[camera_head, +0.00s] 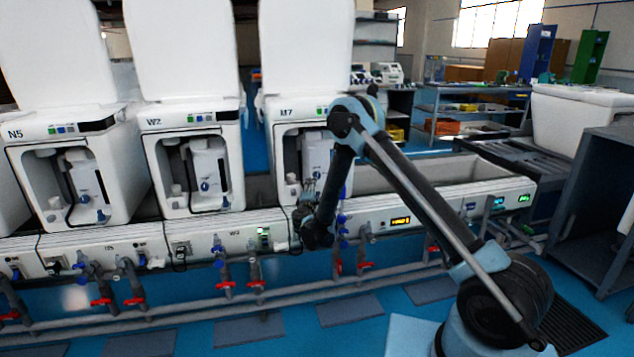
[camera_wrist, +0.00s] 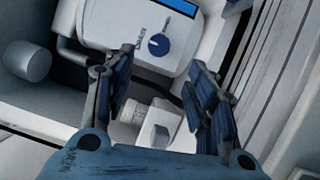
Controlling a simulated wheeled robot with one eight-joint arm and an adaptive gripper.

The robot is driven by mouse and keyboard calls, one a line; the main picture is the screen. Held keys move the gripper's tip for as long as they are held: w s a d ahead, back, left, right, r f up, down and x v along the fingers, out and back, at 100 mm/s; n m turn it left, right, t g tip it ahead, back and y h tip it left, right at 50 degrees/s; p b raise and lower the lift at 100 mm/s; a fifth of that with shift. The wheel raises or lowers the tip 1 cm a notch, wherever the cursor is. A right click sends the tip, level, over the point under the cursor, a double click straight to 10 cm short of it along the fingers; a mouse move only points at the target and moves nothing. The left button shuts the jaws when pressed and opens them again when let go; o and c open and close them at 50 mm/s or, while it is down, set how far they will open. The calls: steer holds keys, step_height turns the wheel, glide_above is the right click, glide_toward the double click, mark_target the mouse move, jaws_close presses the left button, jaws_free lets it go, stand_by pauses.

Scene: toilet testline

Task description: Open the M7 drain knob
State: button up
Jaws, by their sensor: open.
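The M7 unit (camera_head: 292,113) is a white machine with a raised lid, standing in the middle of the head view. In the wrist view a round blue knob (camera_wrist: 159,45) with a white pointer mark sits on a white housing, near the top centre. I take it for the drain knob, but no label on it is readable. My gripper (camera_wrist: 160,85) is open and empty, its two blue-padded fingers pointing toward the housing, with the knob beyond and between the tips. In the head view my gripper (camera_head: 308,205) is in front of M7, and my arm hides part of the unit.
Units W2 (camera_head: 190,122) and N5 (camera_head: 57,135) stand to the left. A long trough (camera_head: 455,180) lies to the right. Pipes with red valves (camera_head: 226,285) run below the bench. In the wrist view, a white cylinder (camera_wrist: 27,61) is left and a ribbed wall is right.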

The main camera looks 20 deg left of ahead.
steer(key=w, duration=0.3)
steer(key=w+a, duration=0.1)
steer(key=w, duration=0.5)
steer(key=shift+w+a+r, duration=0.3)
steer(key=c, duration=1.1)
